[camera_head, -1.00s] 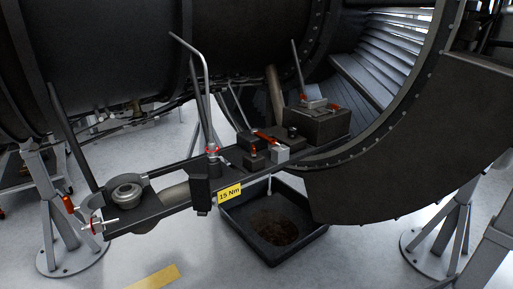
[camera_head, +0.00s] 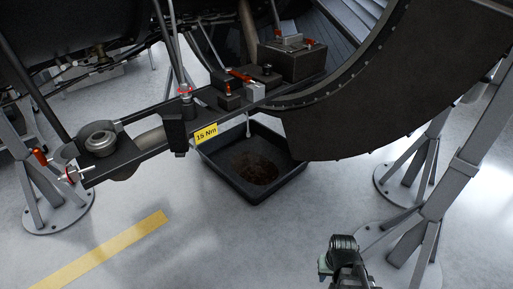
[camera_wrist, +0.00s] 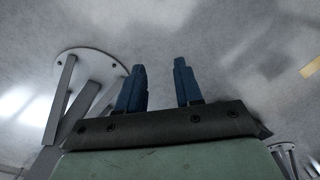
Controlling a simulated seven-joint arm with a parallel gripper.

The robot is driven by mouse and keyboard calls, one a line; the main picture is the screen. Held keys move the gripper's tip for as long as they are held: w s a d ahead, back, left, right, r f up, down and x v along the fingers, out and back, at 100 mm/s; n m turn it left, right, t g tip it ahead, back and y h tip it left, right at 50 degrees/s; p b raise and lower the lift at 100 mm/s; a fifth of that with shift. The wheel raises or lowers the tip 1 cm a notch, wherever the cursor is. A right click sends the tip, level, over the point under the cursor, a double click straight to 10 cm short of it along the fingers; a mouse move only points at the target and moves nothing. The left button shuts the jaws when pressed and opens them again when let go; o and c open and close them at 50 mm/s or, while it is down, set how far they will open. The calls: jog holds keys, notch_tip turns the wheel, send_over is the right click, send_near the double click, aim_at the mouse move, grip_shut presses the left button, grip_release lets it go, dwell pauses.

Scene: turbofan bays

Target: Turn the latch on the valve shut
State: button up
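A dark bracket assembly under the engine carries several red-marked fittings. A red lever (camera_head: 239,75) lies across small blocks near a grey block (camera_head: 255,92). A red collar (camera_head: 184,90) is at the foot of an upright pipe. I cannot tell which of these is the valve latch. My gripper (camera_wrist: 160,88) shows in the wrist view with two blue fingers apart and nothing between them, facing grey floor. Part of my arm shows at the bottom of the head view, well away from the fittings.
A black drip tray (camera_head: 222,168) stands on the floor under the bracket. Grey support stands (camera_head: 60,205) are at left and right; one stand base (camera_wrist: 92,62) is in the wrist view. A yellow "15 Nm" label (camera_head: 206,134) is on the bracket. The front floor is mostly clear.

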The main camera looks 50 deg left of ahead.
jog(key=s+a+r+n+t+y, duration=0.1)
jog(key=a+r+n+t+y, duration=0.1)
jog(key=a+r, duration=1.25)
jog(key=n+t+y, duration=0.3)
jog(key=y, duration=0.5)
send_near(228, 86)
jog(key=s+d+f, duration=0.4)
jog(key=d+f, duration=0.1)
jog(key=d, duration=0.1)
notch_tip(228, 86, up, 5)
jog(key=w+a+m+t+y, duration=0.1)
jog(key=a+t+y, duration=0.1)
jog(key=x, duration=1.3)
jog(key=shift+w+a+f, duration=0.2)
jog(key=shift+w+f, duration=0.05)
jog(key=shift+f, duration=0.15)
grip_shut()
